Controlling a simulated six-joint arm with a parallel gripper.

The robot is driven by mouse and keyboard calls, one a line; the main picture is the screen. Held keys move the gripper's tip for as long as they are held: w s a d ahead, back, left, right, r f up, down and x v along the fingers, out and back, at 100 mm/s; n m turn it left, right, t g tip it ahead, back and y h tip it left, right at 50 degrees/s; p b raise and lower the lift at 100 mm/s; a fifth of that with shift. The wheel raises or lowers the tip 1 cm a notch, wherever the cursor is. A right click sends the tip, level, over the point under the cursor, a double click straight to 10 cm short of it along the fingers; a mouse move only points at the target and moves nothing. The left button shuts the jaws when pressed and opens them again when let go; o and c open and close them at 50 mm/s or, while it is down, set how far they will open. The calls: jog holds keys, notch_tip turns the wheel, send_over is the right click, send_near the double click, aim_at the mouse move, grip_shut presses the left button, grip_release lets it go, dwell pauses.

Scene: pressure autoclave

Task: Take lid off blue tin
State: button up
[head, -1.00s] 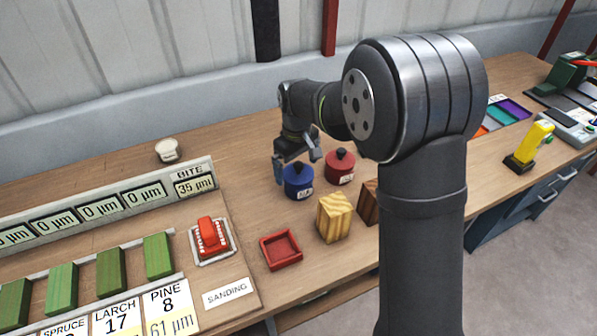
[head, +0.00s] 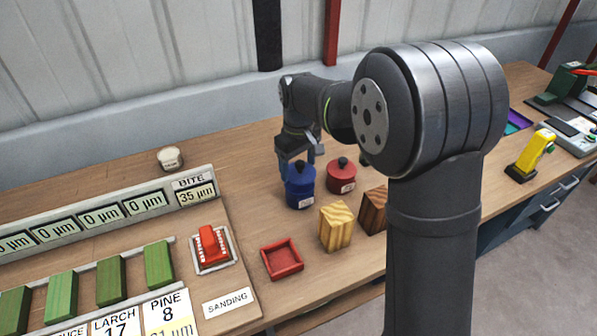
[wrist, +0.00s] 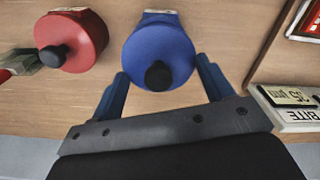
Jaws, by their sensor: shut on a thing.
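The blue tin (head: 300,197) stands on the wooden bench, with a pale label on its front. Its round blue lid (wrist: 160,45) has a black knob (wrist: 158,76) in the middle. My gripper (head: 298,170) comes down from above and behind the tin. Its blue fingers lie on either side of the lid in the wrist view (wrist: 162,72) and are shut on it. In the head view the tin and lid together look taller than the red tin beside them. I cannot make out a clear gap between lid and body.
A red tin (head: 341,178) with a black knob stands close to the right. A striped wood block (head: 335,226), a dark wood block (head: 372,212) and a shallow red tray (head: 282,259) lie in front. A small white jar (head: 170,158) is at left. Bench behind the tins is clear.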

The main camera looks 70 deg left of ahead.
jog(key=w+d+r, duration=0.7)
jog(key=w, duration=0.1)
send_over(264, 216)
notch_tip(264, 216, down, 13)
jog(key=shift+r, duration=0.1)
jog(key=shift+f, duration=2.05)
jog(key=shift+f, duration=0.2)
jog(key=o, duration=0.9)
jog(key=shift+o, duration=0.2)
